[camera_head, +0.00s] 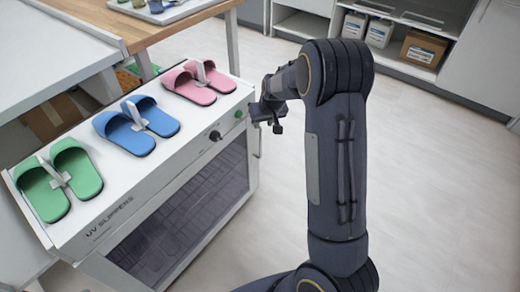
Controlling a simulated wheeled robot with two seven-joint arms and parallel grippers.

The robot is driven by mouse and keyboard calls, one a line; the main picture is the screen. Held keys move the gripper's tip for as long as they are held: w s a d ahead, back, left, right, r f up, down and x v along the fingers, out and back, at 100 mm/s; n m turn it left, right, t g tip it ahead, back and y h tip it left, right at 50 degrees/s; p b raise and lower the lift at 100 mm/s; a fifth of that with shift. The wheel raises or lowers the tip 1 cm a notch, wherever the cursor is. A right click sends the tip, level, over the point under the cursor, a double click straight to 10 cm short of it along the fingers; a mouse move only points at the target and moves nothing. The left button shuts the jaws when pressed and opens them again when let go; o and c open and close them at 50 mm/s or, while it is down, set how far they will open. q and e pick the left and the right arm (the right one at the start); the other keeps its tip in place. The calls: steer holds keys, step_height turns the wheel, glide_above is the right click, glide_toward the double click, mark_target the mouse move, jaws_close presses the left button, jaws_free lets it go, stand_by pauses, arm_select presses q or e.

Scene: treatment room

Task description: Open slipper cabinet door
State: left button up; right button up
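The white slipper cabinet (105,195), marked "UV SLIPPERS", stands at the left. Its front door (185,225) has a dark see-through panel in a white frame and looks shut. A thin upright handle (257,140) shows at the door's right end. My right gripper (268,122) is at the cabinet's front right corner, just above and beside the handle. Its fingers are small and dark, partly hidden by its wrist, so I cannot tell whether they are open or touch the handle. My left gripper is out of view.
Green slippers (75,170), blue slippers (150,118) and pink slippers (205,78) lie on the cabinet top. A knob (215,135) and green button (238,114) sit on its front strip. A wooden table (130,25) stands behind. The floor (440,190) at right is clear.

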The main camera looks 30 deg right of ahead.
steer(key=d+b+x, duration=0.1)
steer(key=b+x, duration=0.2)
steer(key=x, duration=0.8)
steer(key=shift+f+h, duration=0.3)
jaws_close()
